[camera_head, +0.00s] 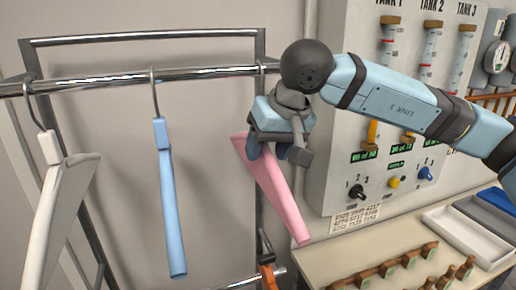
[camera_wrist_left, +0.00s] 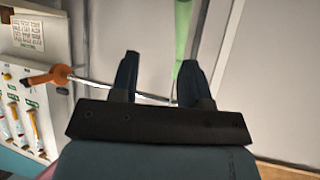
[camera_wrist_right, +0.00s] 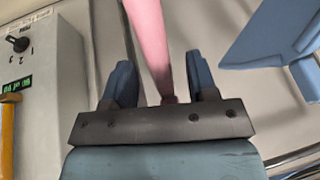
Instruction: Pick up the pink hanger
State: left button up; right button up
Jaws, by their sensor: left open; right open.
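The pink hanger (camera_head: 278,198) hangs near the right end of the rail in the head view, slanting down to the right. Its hook is partly hidden behind my right arm. My right gripper (camera_head: 268,152) is at the upper part of the hanger and covers some of it. In the right wrist view the pink hanger (camera_wrist_right: 150,40) runs between the two open fingers of that gripper (camera_wrist_right: 159,65), which stand on either side of it. My left gripper (camera_wrist_left: 160,62) is open and empty in its wrist view, and is out of the head view.
A blue hanger (camera_head: 170,205) and a white hanger (camera_head: 55,190) hang from the rail (camera_head: 110,80) to the left. A tank panel (camera_head: 340,180) stands at the right, above a bench (camera_head: 330,262) with trays (camera_head: 460,238). A green strip (camera_wrist_left: 183,35) shows in the left wrist view.

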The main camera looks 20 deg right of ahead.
jog(key=shift+w+f, duration=0.1)
jog(key=shift+f, duration=0.2)
grip_shut()
jog(key=shift+r, duration=0.1)
